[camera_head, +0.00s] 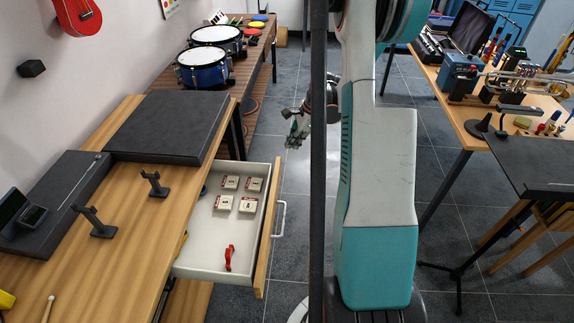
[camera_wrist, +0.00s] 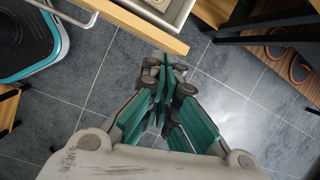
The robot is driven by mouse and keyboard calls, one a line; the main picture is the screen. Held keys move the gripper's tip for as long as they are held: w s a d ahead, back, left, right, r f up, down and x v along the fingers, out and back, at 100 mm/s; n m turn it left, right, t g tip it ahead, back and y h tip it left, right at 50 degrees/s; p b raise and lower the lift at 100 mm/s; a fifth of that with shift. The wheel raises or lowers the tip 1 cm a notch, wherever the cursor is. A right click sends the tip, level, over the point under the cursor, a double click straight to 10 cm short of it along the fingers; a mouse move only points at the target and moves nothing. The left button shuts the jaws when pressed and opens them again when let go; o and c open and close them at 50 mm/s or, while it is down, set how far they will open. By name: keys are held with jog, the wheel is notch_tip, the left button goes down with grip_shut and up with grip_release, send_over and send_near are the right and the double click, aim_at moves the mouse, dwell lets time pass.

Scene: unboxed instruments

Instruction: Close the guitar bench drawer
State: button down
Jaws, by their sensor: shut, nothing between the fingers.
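The guitar bench drawer (camera_head: 222,235) stands pulled out from the right side of the wooden bench (camera_head: 150,230). Its wooden front (camera_head: 266,235) carries a pale metal handle (camera_head: 281,218). Several small white packets and a red clip-like item (camera_head: 229,257) lie inside. My gripper (camera_head: 297,135) is beyond the drawer's far end, apart from it, over the aisle. In the wrist view my gripper (camera_wrist: 164,70) is shut and empty, with the drawer front (camera_wrist: 140,24) near the top edge. No contact shows between them.
Dark cases (camera_head: 165,125) and small black stands (camera_head: 155,183) are on the bench. A drum table (camera_head: 255,85) stands beyond it. An instrument table (camera_head: 465,115) is on the right. Tiled floor (camera_head: 290,260) is clear beside the drawer. My arm hides part of the aisle.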

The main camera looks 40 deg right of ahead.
jog(key=s+d+f+m, duration=0.3)
jog(key=s+d+f, duration=0.1)
jog(key=d+f, duration=0.1)
jog(key=w+a+f+b, duration=0.5)
jog(key=f, duration=0.4)
jog(key=shift+w+a+f+b, duration=0.15)
jog(key=shift+w+f+b, duration=0.05)
jog(key=shift+w+b, duration=0.15)
jog(key=shift+w, duration=0.1)
